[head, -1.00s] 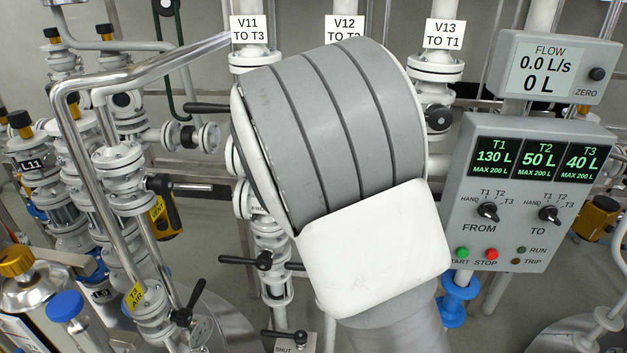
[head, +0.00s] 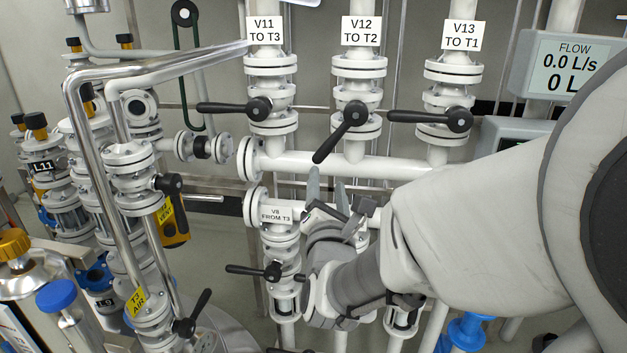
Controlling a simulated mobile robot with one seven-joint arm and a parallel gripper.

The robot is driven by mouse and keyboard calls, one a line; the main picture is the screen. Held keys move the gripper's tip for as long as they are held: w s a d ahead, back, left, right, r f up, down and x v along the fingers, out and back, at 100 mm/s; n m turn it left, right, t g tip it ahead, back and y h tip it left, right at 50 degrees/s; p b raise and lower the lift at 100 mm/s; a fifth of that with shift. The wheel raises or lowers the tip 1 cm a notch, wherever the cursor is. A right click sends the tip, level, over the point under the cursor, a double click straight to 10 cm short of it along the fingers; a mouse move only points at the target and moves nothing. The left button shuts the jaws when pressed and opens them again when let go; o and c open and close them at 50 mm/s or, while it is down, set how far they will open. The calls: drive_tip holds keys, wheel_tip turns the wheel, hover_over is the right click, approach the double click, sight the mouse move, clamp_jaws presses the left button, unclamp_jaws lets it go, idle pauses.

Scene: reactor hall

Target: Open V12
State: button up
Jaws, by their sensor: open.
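The valve V12 (head: 357,75) stands on the middle of three upright pipes in the head view, under its label "V12 TO T2" (head: 361,31). Its black lever (head: 340,132) slants down and to the left from its hub, at an angle between along and across the pipe. My gripper (head: 327,188) is just below the lever, in front of the horizontal white pipe, with its fingers pointing up. The two fingers are apart with nothing between them. A small gap shows between the fingertips and the lever's lower end; depth is hard to tell.
V11's lever (head: 232,108) and V13's lever (head: 430,117) lie level, pointing left, on either side. The horizontal white manifold pipe (head: 400,168) runs behind my gripper. Flow display (head: 565,66) is partly hidden by my arm.

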drive_tip(key=shift+s+f+b, duration=0.2)
drive_tip(key=shift+s+b, duration=0.25)
drive_tip(key=shift+b, duration=0.25)
drive_tip(key=shift+r, duration=0.1)
